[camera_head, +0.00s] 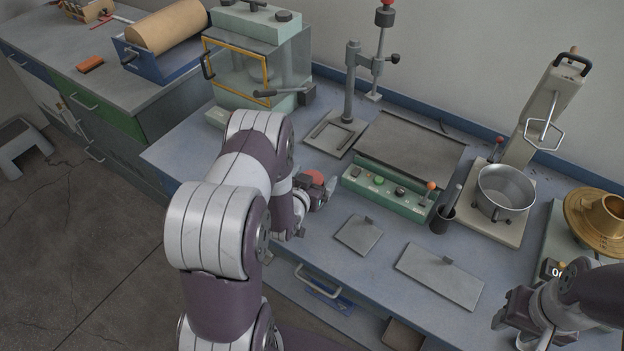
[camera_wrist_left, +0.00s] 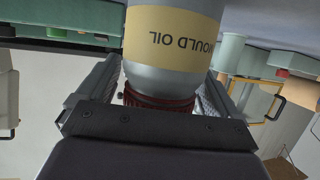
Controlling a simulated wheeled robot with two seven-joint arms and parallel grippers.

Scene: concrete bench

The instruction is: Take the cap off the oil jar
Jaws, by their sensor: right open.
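The oil jar (camera_wrist_left: 172,45) is grey with a yellow label reading MOULD OIL, upside down in the left wrist view. Its red ribbed cap (camera_wrist_left: 158,102) lies between the two fingers of my left gripper (camera_wrist_left: 160,88). I cannot tell whether both fingers press on the cap or only stand beside it. In the head view the red cap (camera_head: 314,178) shows at my left gripper (camera_head: 315,190), which hides most of the jar. My right gripper (camera_head: 510,330) is open and empty at the lower right, well away from the jar.
A green control box (camera_head: 390,192) stands just right of the left gripper. Grey plates (camera_head: 358,234) lie near the bench's front. A dark cup (camera_head: 442,218), a metal pot (camera_head: 505,190) and a brass part (camera_head: 600,218) stand further right. A glass-fronted cabinet (camera_head: 255,65) stands behind my left arm.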

